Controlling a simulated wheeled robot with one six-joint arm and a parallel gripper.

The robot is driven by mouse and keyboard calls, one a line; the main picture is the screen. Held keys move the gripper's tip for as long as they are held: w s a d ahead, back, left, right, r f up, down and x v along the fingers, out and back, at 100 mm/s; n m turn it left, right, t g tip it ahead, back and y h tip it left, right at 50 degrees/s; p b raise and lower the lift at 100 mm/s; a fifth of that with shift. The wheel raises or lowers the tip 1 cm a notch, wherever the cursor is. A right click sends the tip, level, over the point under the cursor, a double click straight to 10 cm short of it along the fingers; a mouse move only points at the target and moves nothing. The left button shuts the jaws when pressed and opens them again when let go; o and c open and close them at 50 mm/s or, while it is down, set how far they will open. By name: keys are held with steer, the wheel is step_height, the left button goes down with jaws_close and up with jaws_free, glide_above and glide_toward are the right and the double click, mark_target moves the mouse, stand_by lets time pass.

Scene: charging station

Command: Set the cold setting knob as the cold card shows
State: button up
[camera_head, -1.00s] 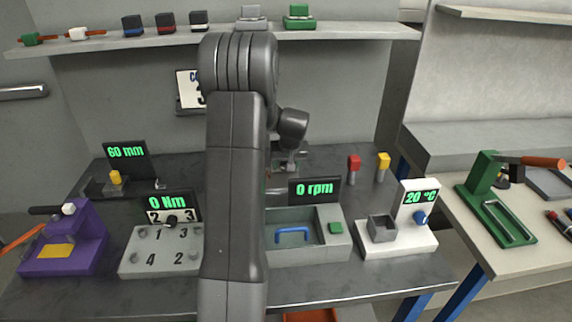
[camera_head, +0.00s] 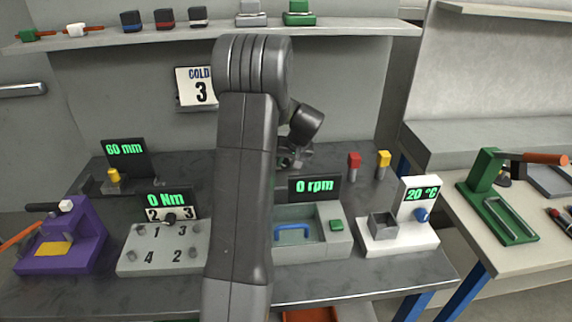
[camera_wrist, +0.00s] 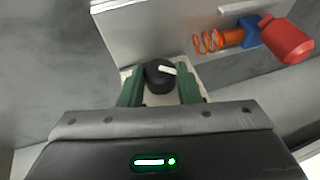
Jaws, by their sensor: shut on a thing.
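The cold card (camera_head: 197,86) hangs on the back wall, upper left of my arm, and shows a large 3 under the word COLD. In the wrist view, a round black knob (camera_wrist: 157,77) with a white pointer sits on a pale plate. The pointer is toward the right of that picture. My gripper (camera_wrist: 160,88) has its two green fingers on either side of this knob and is shut on it. In the head view my own arm hides the knob and the fingers, and any numbers around the knob cannot be read.
An orange spring (camera_wrist: 212,41) and a red part (camera_wrist: 286,40) lie right of the knob in the wrist view. On the bench are a numbered torque plate (camera_head: 163,249), a grey unit with a blue handle (camera_head: 340,246) and a white heater (camera_head: 402,238).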

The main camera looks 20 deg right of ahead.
steer(key=y+b, duration=0.2)
steer(key=m+t+y+b, duration=0.1)
steer(key=y, duration=0.1)
steer(key=shift+d+f, duration=0.35)
steer(key=shift+d, duration=0.05)
steer(key=shift+s+d+f+m+t+y+b, duration=0.1)
steer(key=shift+m+t+y+b, duration=0.35)
steer(key=shift+y, duration=0.7)
steer(key=shift+s+d+f+m+t+y+b, duration=0.15)
steer(key=shift+t+y+b, duration=0.5)
steer(key=shift+y, duration=0.5)
steer(key=shift+w+a+r, duration=0.1)
steer(key=o, duration=1)
steer(key=v, duration=0.7)
steer(key=shift+d+r, duration=0.1)
steer(key=shift+d, duration=0.15)
steer(key=shift+a, duration=0.1)
